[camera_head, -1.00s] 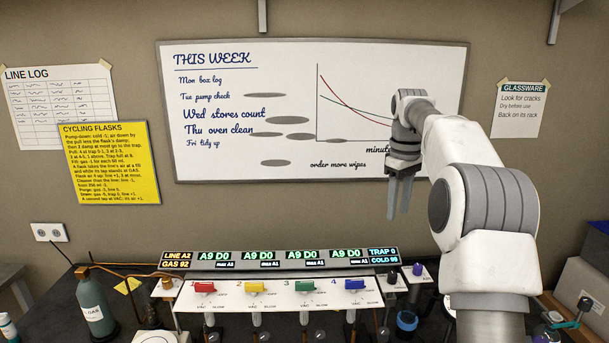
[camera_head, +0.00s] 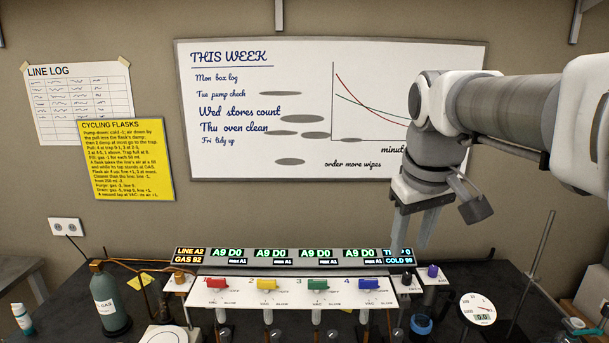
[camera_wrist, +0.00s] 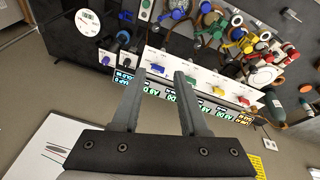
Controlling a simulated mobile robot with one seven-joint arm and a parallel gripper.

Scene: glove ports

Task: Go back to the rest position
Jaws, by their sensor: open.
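My gripper (camera_head: 410,232) hangs in the air at the right in the head view, fingers pointing down, in front of the wall and above the right end of the display bar. In the wrist view its two fingers (camera_wrist: 160,78) stand apart with nothing between them. Below it is the white panel (camera_head: 240,299) with red (camera_head: 216,284), yellow (camera_head: 266,284), green (camera_head: 317,284) and blue (camera_head: 368,284) taps. My gripper touches none of them. The fingers partly cover the TRAP readout on the display bar (camera_head: 240,262).
A gas bottle (camera_head: 109,303) stands at the left of the bench. A round gauge (camera_head: 478,309) and a thin rod (camera_head: 530,275) stand at the right. A whiteboard (camera_head: 250,165) hangs on the wall behind. The air over the taps is clear.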

